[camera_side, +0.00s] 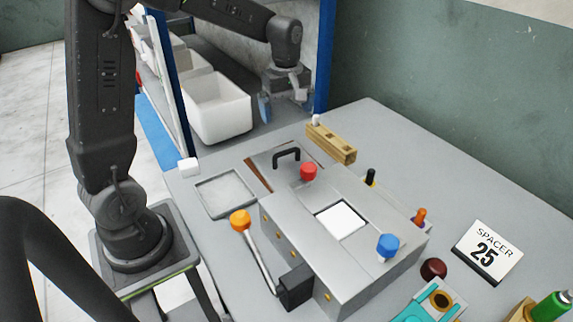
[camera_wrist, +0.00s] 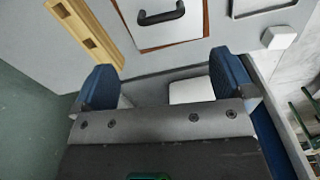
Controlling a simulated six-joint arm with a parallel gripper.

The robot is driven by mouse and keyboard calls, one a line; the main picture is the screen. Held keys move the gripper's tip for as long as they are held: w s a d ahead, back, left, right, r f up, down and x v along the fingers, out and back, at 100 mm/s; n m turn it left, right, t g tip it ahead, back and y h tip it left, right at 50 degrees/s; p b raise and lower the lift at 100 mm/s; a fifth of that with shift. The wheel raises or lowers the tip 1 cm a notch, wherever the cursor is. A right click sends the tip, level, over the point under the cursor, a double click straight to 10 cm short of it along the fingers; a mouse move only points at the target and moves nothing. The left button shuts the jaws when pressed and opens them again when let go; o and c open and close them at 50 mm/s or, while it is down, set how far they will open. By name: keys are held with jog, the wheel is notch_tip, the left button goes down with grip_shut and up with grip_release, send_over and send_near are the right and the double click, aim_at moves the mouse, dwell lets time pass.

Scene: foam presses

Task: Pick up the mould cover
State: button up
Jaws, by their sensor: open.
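The mould cover (camera_side: 270,157) appears to be the flat grey plate with a black arched handle (camera_side: 286,154). It lies on a brown base behind the grey press block, with a brown edge showing at its left. In the wrist view the plate (camera_wrist: 155,35) is at the top, cut off by the frame edge, with its handle (camera_wrist: 161,16) showing. My gripper (camera_side: 284,106) hangs in the air beyond the plate, near the back of the table. In the wrist view its two blue fingers (camera_wrist: 166,80) are wide apart with nothing between them.
A wooden block with holes (camera_side: 331,143) stands right of the plate, and a shallow grey tray (camera_side: 226,194) is at its left. The press block (camera_side: 290,228) has a red knob (camera_side: 308,171) close to the plate. White bins (camera_side: 217,107) stand behind the table.

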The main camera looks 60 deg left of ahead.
aim_at(287, 154)
jog(key=shift+n, duration=0.3)
jog(key=f, duration=1.4)
jog(key=shift+w+a+f, duration=0.25)
jog(key=shift+a+f, duration=0.1)
jog(key=shift+a, duration=0.05)
jog(key=c, duration=0.9)
